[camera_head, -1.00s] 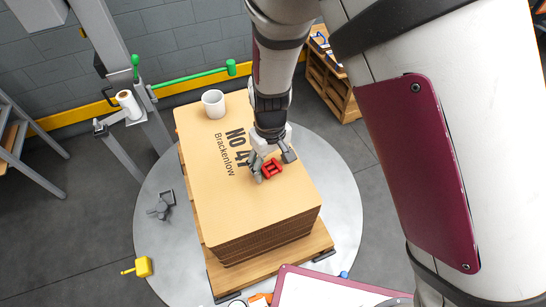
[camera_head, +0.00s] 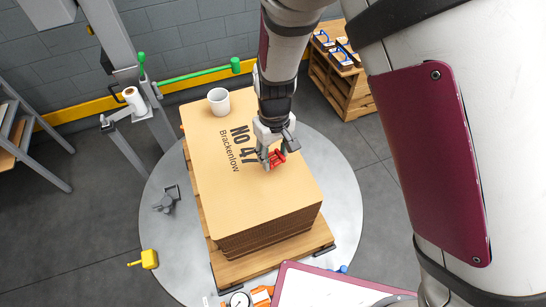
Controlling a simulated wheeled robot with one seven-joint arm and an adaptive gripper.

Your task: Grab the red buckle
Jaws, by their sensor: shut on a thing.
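The red buckle (camera_head: 276,159) is at my gripper (camera_head: 272,161), over the right part of the top sheet of the cardboard stack (camera_head: 240,193). My gripper points down and is shut on the buckle, with its fingers on both sides of it. The fingers hide part of the buckle. It looks tilted and close above the cardboard; I cannot tell the exact gap.
The stack rests on a wooden pallet (camera_head: 262,264) on a round metal plate (camera_head: 165,240). A grey clamp-like part (camera_head: 167,200) and a yellow object (camera_head: 147,259) lie to the left. A green bar (camera_head: 200,77) runs behind.

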